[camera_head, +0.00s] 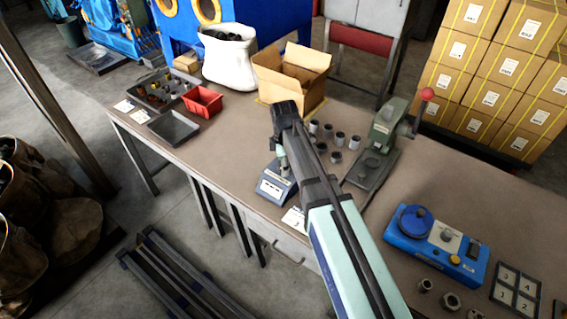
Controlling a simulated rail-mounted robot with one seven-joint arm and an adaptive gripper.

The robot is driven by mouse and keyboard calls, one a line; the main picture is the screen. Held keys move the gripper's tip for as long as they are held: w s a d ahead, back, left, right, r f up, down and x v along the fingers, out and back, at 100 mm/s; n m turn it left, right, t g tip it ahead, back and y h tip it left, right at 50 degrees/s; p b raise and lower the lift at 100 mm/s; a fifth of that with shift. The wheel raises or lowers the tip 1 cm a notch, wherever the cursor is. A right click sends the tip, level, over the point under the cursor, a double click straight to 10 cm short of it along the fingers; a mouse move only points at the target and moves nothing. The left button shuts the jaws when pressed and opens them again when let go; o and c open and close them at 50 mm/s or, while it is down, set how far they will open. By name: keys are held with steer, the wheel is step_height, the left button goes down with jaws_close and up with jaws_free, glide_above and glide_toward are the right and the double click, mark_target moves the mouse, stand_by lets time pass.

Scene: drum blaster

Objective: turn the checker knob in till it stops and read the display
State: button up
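A blue box (437,246) stands on the right part of the bench. A smaller grey-blue device (276,187) with a pale label or display sits near the bench's front edge, left of my arm. I cannot tell which of the two is the checker. My gripper (281,158) appears to point down over the smaller device, left of the blue box. Its fingers are too small and partly hidden to tell open from shut.
A green lever press (380,150) with a red ball handle stands behind my arm. Several metal cylinders (338,139) stand beside it. An open carton (288,82), white sack (228,60) and red bin (203,101) are farther back. Nuts (451,302) and a numbered board (516,290) lie front right.

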steer(key=c, duration=1.2)
steer(key=shift+o, duration=0.2)
steer(key=shift+m, duration=0.3)
steer(key=m, duration=0.9)
steer(key=shift+m, duration=0.4)
steer(key=m, duration=1)
